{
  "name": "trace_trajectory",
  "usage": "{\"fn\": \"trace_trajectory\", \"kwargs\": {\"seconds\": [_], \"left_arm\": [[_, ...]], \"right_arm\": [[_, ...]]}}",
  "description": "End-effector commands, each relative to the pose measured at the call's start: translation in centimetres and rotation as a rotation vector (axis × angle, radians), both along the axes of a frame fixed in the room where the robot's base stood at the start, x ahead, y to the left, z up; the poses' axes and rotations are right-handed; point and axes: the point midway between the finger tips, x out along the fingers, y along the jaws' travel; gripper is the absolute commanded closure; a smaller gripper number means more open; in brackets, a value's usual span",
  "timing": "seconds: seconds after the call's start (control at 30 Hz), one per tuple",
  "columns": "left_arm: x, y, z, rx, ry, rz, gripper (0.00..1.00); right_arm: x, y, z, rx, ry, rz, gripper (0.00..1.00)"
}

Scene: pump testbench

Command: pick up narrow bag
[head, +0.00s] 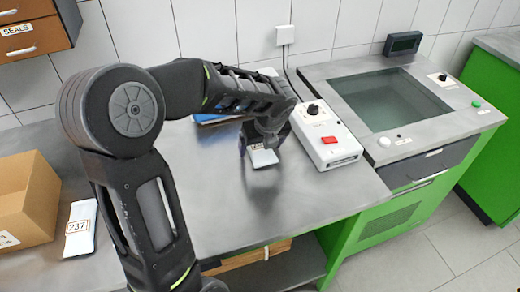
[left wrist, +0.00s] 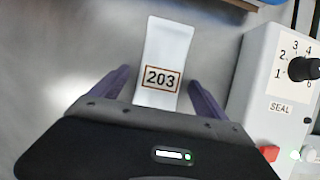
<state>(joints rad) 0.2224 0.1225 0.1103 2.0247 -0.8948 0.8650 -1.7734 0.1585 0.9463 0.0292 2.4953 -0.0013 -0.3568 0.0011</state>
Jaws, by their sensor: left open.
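A slim white bag labelled 203 (left wrist: 166,48) lies on the metal bench and shows between the fingers in the left wrist view. In the head view the same bag (head: 263,158) is partly hidden under my left gripper (head: 261,146). My left gripper also shows in the left wrist view (left wrist: 158,78), its purple fingers open on either side of the bag with gaps to both edges. Another white bag labelled 237 (head: 80,227) lies at the left of the bench. My right gripper is not in view.
A white sealer box (head: 325,138) with a dial and red button stands just right of the gripper. A blue item (head: 210,119) lies behind my arm. A cardboard box (head: 22,200) is at far left. The bench front (head: 310,195) is clear.

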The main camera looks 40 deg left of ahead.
Motion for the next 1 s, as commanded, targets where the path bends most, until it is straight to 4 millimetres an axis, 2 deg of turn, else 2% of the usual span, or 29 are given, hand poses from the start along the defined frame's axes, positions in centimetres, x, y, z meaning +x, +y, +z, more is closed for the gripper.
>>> {"fn": "trace_trajectory", "kwargs": {"seconds": [0.9, 1.0], "left_arm": [[0.01, -0.04, -0.29, 0.000, 0.001, -0.002, 0.15], [0.01, -0.04, -0.27, 0.001, -0.001, -0.001, 0.22]], "right_arm": [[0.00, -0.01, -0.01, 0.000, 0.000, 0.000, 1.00], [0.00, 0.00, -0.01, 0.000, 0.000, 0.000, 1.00]]}}
